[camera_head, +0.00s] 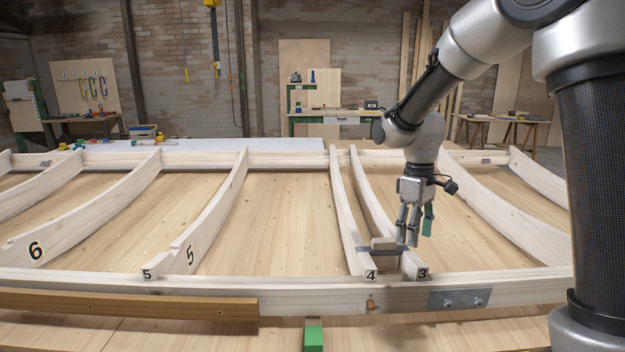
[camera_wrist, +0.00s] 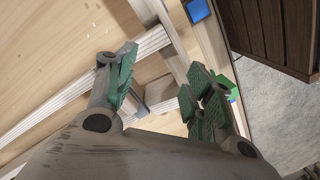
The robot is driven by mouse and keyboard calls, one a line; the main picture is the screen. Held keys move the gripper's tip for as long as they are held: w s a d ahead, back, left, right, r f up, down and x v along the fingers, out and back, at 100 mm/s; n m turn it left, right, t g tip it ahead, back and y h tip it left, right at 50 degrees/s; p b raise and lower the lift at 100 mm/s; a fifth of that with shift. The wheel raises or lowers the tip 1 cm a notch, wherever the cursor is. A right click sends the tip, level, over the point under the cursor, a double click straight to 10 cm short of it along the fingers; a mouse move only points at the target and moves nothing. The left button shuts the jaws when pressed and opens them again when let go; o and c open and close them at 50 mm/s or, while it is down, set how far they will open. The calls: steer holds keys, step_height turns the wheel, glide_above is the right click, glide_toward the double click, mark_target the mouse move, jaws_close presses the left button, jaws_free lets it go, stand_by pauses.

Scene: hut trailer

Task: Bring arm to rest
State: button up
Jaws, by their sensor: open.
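My gripper (camera_head: 415,233) hangs from my arm at the right of the head view, pointing down over the near ends of the ribs marked 4 (camera_head: 345,215) and 3 (camera_head: 380,215). A small wooden block with a grey strip (camera_head: 383,246) lies across these ribs, just left of the fingers. In the head view I cannot tell whether the fingers touch it. In the wrist view the two green-padded fingers (camera_wrist: 160,95) stand apart. Part of a greyish piece shows between them, behind the left finger.
The large pale wooden frame has a front beam (camera_head: 400,297) with a metal plate (camera_head: 458,298) and several curved ribs. A brown strip (camera_head: 130,303) runs along its front left. A green block (camera_head: 313,335) is below the front edge. Workbenches (camera_head: 335,117) stand behind. The space above the frame's left side is clear.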

steer(key=s+d+r+m+t, duration=0.1)
steer(key=s+d+r+m, duration=0.2)
steer(key=s, duration=0.5)
steer(key=s+d+r+m+t, duration=0.2)
steer(key=s+d+r, duration=0.2)
steer(key=s, duration=0.4)
steer(key=s+d+r+m+t, duration=0.2)
steer(key=s+d+r+m, duration=0.1)
steer(key=s, duration=0.5)
step_height(320, 180, up, 2)
steer(key=shift+d+r+m, duration=0.2)
steer(key=shift+d+m, duration=0.1)
steer(key=shift+d, duration=0.2)
